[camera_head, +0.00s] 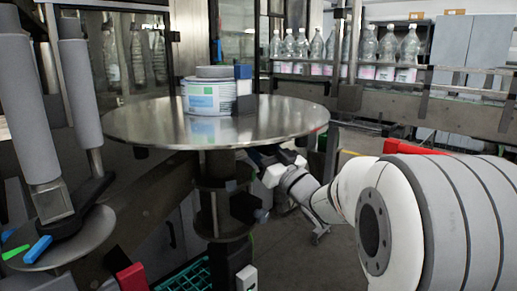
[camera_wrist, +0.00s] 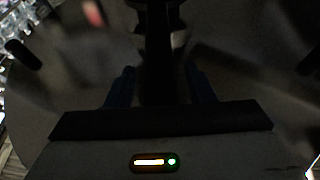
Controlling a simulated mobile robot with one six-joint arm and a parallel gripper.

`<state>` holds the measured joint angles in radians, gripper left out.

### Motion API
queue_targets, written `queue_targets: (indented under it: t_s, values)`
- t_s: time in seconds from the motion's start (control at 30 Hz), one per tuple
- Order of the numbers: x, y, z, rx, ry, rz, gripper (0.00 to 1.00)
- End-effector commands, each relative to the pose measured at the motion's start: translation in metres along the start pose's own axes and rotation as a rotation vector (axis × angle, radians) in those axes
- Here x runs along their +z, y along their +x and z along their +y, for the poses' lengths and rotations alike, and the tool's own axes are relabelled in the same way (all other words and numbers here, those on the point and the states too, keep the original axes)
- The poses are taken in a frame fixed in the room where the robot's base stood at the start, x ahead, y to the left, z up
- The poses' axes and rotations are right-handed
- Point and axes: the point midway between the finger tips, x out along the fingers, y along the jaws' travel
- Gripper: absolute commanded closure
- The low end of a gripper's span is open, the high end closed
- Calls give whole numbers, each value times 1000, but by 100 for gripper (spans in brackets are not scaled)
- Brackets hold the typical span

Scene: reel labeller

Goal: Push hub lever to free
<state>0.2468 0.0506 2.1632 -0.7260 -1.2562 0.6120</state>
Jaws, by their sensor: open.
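A large round steel table (camera_head: 150,125) carries a label reel (camera_head: 208,97) with a grey hub cap (camera_head: 213,71) on top. A dark blue and black upright block stands at the reel's right side. I cannot tell for certain which part is the hub lever. My gripper (camera_wrist: 160,88) is open, with dark blue fingers apart at left and right in the wrist view. A dark post (camera_wrist: 157,60) shows between and beyond them; contact cannot be told. In the head view my wrist is below the table's right front edge, and the fingers are mostly hidden.
A dark column (camera_head: 213,200) stands under the table. A smaller disc (camera_head: 60,245) with a blue lever (camera_head: 40,248) and a green lever (camera_head: 15,252) is at lower left. Bottles (camera_head: 388,48) line a conveyor behind. Open floor shows right of the column.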

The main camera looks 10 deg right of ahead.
Motion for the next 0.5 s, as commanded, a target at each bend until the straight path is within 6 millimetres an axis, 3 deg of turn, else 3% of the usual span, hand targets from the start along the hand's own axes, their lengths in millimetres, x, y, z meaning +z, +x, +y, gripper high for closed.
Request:
queue_targets:
  t_s: [0.3, 0.5]
  values:
    - [1, 5, -1, 0, 1, -1, 51]
    - [1, 5, -1, 0, 1, -1, 66]
